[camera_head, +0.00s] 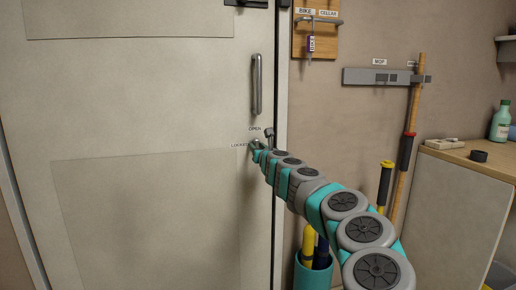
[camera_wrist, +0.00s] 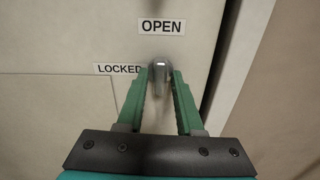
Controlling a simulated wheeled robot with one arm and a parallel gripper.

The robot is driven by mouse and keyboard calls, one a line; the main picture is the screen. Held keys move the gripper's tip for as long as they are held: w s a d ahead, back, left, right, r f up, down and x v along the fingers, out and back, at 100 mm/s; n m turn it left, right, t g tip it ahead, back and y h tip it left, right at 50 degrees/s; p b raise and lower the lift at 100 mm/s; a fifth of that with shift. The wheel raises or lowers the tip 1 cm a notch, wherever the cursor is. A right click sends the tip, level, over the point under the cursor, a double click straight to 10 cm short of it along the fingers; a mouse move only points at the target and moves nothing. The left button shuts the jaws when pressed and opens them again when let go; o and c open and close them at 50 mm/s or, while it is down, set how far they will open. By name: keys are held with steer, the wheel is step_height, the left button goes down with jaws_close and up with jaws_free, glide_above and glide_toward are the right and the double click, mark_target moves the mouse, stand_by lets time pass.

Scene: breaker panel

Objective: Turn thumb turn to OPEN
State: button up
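The thumb turn (camera_wrist: 159,69) is a small metal knob on the pale door. In the wrist view it sits between the tips of my gripper (camera_wrist: 161,79), with an OPEN label (camera_wrist: 161,26) above it and a LOCKED label (camera_wrist: 117,69) to its left. The knob's tip appears upright, pointing toward OPEN, but its lower part is blurred. My gripper's green fingers lie close on both sides of it; I cannot tell whether they press on it. In the head view my arm hides most of the knob, and my gripper (camera_head: 258,147) is at the door.
A vertical metal handle (camera_head: 257,84) is on the door (camera_head: 150,120) above the labels. The door frame's edge runs just right of my gripper. A key board (camera_head: 316,35), a tool rack (camera_head: 385,77) with a mop, and a cabinet (camera_head: 465,205) stand to the right.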

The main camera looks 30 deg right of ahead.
steer(key=shift+o, duration=1.4)
steer(key=shift+b+v, duration=0.55)
steer(key=shift+v, duration=0.85)
steer(key=b+v, duration=0.1)
steer(key=v, duration=0.2)
